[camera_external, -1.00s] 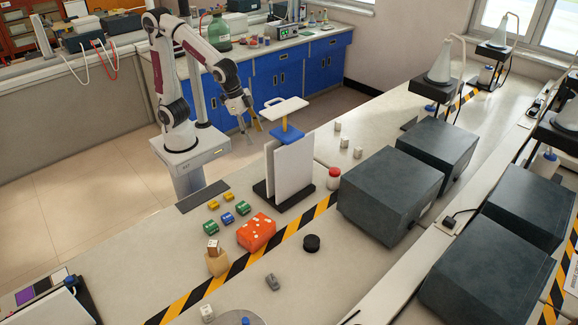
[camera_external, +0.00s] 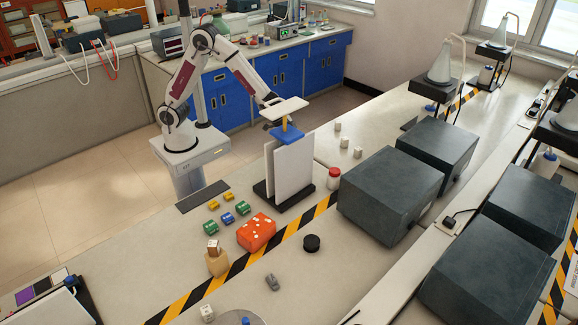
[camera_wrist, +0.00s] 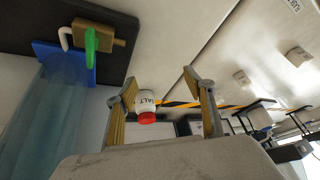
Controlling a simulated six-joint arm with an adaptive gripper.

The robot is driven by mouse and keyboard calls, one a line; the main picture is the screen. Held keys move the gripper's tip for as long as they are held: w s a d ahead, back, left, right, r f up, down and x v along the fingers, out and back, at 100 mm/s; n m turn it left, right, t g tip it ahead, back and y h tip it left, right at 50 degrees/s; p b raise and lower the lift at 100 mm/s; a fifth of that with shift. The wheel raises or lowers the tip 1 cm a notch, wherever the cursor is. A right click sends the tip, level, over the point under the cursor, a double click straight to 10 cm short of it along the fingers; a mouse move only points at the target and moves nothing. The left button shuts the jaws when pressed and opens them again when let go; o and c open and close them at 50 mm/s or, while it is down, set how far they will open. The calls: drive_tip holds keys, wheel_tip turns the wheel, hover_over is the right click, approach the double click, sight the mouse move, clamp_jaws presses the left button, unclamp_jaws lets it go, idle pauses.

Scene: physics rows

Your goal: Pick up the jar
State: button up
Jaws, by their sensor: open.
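The jar (camera_external: 333,177) is small and white with a red lid. It stands upright on the bench, just right of the board stand. In the wrist view the picture is turned over, and the jar (camera_wrist: 146,107) with "SALT" lettering shows beyond my fingers, between them and nearer the left one. My gripper (camera_wrist: 160,90) is open and empty, with nothing between its fingertips.
A large dark box (camera_external: 390,195) stands just right of the jar. A black puck (camera_external: 311,243) lies in front.

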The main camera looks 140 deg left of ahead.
sight(331, 169)
drive_tip(key=w+a+f+t, duration=0.1)
drive_tip(key=w+a+f+m+t, duration=0.1)
drive_tip(key=w, duration=0.1)
drive_tip(key=shift+a, duration=0.3)
drive_tip(key=w+t, duration=0.1)
drive_tip(key=w+m+t, duration=0.1)
drive_tip(key=t, duration=0.1)
drive_tip(key=shift+w+a, duration=0.1)
drive_tip(key=shift+a, duration=0.3)
drive_tip(key=shift+w+r+m+t, duration=0.15)
drive_tip(key=shift+w+m+t, duration=0.35)
drive_tip(key=shift+t, duration=0.2)
drive_tip(key=shift+w+d+r+m+t, duration=0.2)
drive_tip(key=shift+r+m+t, duration=0.1)
drive_tip(key=shift+t, duration=0.3)
drive_tip(key=shift+d+r+m+t+h, duration=0.25)
drive_tip(key=shift+r+t, duration=0.3)
drive_tip(key=shift+t, duration=0.2)
drive_tip(key=shift+d+r+m+t+h, duration=0.15)
drive_tip(key=shift+d+r+m+t, duration=0.1)
drive_tip(key=shift+r+t, duration=0.4)
drive_tip(key=shift+f, duration=0.1)
drive_tip(key=shift+w, duration=0.15)
drive_tip(key=shift+x, duration=3.35)
